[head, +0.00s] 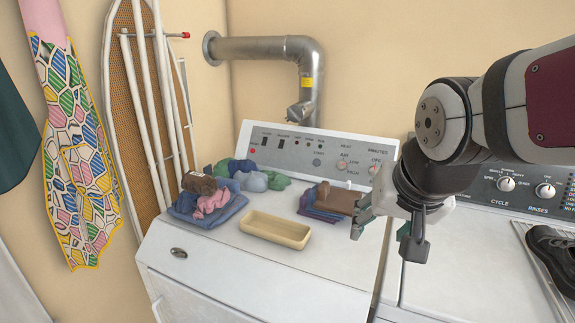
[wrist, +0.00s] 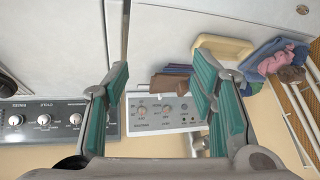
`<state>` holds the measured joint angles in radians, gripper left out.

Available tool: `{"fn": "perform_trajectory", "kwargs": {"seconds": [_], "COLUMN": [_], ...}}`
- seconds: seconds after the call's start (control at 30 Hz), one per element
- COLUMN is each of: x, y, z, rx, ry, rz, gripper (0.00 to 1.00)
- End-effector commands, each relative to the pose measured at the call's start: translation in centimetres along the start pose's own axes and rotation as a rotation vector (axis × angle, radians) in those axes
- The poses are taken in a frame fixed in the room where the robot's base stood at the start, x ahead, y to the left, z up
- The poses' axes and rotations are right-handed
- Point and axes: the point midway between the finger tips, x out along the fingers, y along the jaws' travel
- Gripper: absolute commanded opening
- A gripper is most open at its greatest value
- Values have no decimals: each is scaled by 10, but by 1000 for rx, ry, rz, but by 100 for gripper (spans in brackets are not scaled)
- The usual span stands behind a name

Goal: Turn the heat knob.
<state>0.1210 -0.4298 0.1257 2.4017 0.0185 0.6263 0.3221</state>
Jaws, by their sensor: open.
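The heat knob (head: 342,164) is a small round knob under the HEAT label on the left machine's slanted grey control panel (head: 272,150). The minutes knob (head: 375,169) is just right of it. In the wrist view, which is upside down, the panel (wrist: 152,126) lies between my fingers, with the heat knob (wrist: 166,109) right of the minutes knob (wrist: 142,111). My gripper (head: 382,230) is open and empty, above the right side of the machine top, in front of the panel and right of the knob. It touches neither knob.
A brown item on folded purple cloth (head: 317,213) lies before the panel. A cream tray (head: 275,230), a blue folded cloth pile (head: 190,208) and green cloths (head: 278,181) are farther left. A second machine's panel (head: 480,188) and dark shoes (head: 555,255) are at right.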

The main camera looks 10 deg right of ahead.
Motion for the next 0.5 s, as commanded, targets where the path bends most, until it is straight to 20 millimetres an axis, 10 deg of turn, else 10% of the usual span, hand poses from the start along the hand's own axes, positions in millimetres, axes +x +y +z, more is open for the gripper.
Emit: {"fn": "perform_trajectory", "kwargs": {"seconds": [0.5], "x": [158], "y": [-68], "z": [-171], "rx": [709], "ry": [210], "rz": [-289], "gripper": [51]}}
